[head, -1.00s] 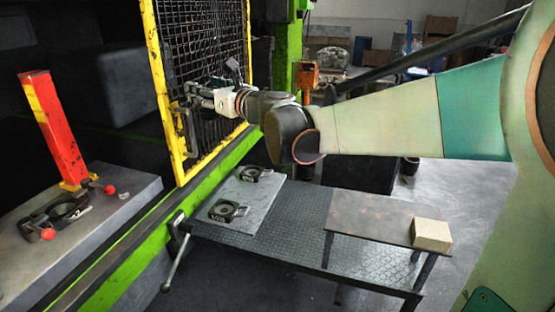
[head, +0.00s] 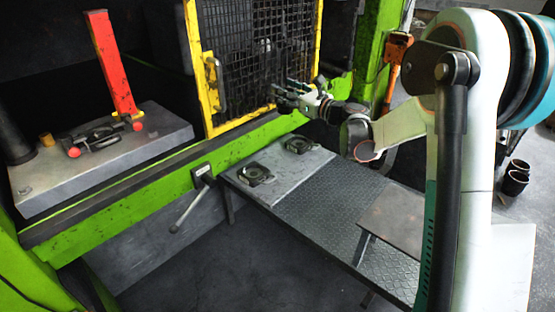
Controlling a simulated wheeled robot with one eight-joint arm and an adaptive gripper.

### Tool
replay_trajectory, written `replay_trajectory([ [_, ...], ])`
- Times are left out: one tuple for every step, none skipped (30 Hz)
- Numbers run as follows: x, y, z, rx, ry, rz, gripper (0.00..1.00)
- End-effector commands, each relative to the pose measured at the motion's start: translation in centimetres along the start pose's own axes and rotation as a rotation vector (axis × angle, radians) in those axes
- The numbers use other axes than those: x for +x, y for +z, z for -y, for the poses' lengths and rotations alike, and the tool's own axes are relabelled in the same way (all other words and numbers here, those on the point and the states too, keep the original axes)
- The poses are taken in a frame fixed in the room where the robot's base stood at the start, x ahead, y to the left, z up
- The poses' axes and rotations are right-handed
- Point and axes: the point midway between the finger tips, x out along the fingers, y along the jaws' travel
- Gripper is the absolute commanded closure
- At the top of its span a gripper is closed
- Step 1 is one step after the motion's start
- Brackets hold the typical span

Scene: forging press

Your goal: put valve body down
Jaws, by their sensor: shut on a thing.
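My gripper (head: 288,96) is in front of the yellow-framed mesh gate, above the far end of the grey plate. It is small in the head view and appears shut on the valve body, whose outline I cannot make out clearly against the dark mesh. The grey plate (head: 272,188) on the bench carries two dark ring-shaped holders, a near one (head: 255,174) and a far one (head: 300,145). The gripper and its load are apart from both holders.
The bench (head: 318,214) has a dark raised shelf (head: 395,218) at its right. The green press frame (head: 150,186) and the yellow gate (head: 204,83) stand close to my gripper. A grey die block (head: 150,150) with a red post (head: 113,65) is inside the press at left.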

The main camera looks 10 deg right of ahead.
Motion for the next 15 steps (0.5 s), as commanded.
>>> replay_trajectory([
  [0.2,-0.7,0.3,0.001,0.01,0.003,0.88],
  [0.3,-1.0,0.3,0.001,0.016,0.004,0.88],
  [0.4,-1.4,0.4,0.001,0.022,0.005,0.88],
  [0.4,-1.6,0.5,0.001,0.026,0.006,0.88],
  [0.4,-1.8,0.5,0.001,0.029,0.007,0.88],
  [0.5,-2.2,0.5,0.001,0.032,0.007,0.88],
  [0.5,-2.5,0.5,0.001,0.034,0.008,0.88],
  [0.5,-3.0,0.5,0.001,0.035,0.008,0.88],
  [0.5,-3.6,0.5,0.001,0.036,0.008,0.88],
  [0.4,-4.2,0.5,0.001,0.036,0.008,0.88],
  [0.4,-4.9,0.5,0.001,0.036,0.008,0.88],
  [0.4,-5.8,0.5,0.001,0.036,0.008,0.88],
  [0.3,-6.6,0.5,0.001,0.035,0.008,0.88],
  [0.3,-7.3,0.5,0.001,0.035,0.008,0.88],
  [0.3,-8.3,0.5,0.002,0.035,0.008,0.88],
])
